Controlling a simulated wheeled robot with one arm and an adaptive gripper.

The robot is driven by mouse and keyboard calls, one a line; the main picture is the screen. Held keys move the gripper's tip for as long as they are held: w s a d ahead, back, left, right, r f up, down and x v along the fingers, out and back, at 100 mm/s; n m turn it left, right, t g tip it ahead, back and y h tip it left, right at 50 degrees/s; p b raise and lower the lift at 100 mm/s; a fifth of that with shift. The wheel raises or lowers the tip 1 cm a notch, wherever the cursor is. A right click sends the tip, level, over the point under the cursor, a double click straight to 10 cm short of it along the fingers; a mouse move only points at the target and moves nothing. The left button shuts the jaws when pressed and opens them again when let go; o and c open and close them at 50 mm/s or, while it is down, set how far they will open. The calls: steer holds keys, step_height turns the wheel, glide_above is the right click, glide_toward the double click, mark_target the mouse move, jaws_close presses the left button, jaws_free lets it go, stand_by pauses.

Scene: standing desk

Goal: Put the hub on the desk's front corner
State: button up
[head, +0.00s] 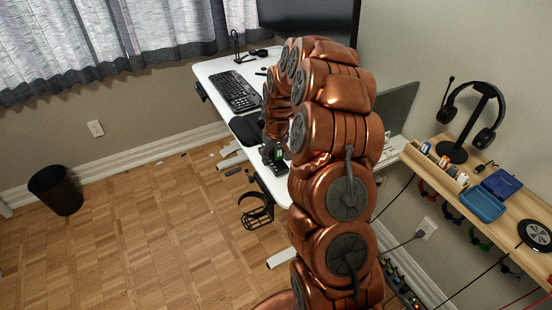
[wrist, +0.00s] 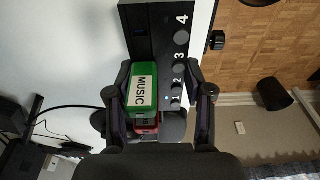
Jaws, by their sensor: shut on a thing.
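The hub is a long black bar with round buttons numbered 1 to 4. In the wrist view the hub (wrist: 160,28) runs up from between the fingers of my gripper (wrist: 158,85). The fingers are closed on its near end. A green stick (wrist: 143,88) labelled MUSIC and a red one (wrist: 146,124) sit at that end, beside the buttons. In the head view my gripper (head: 272,155) is at the long edge of the white desk (head: 211,68). The arm hides much of the desk's near part, and I cannot tell whether the hub touches the top.
A keyboard (head: 235,91), a black mouse pad (head: 248,130) and a monitor (head: 312,18) are on the desk. A wooden shelf (head: 520,207) stands right. Floor at left is open, with a black bin (head: 56,190).

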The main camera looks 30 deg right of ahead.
steer(key=shift+f+p, duration=0.3)
steer(key=shift+f, duration=0.8)
steer(key=shift+f, duration=0.15)
steer(key=o, duration=1.4)
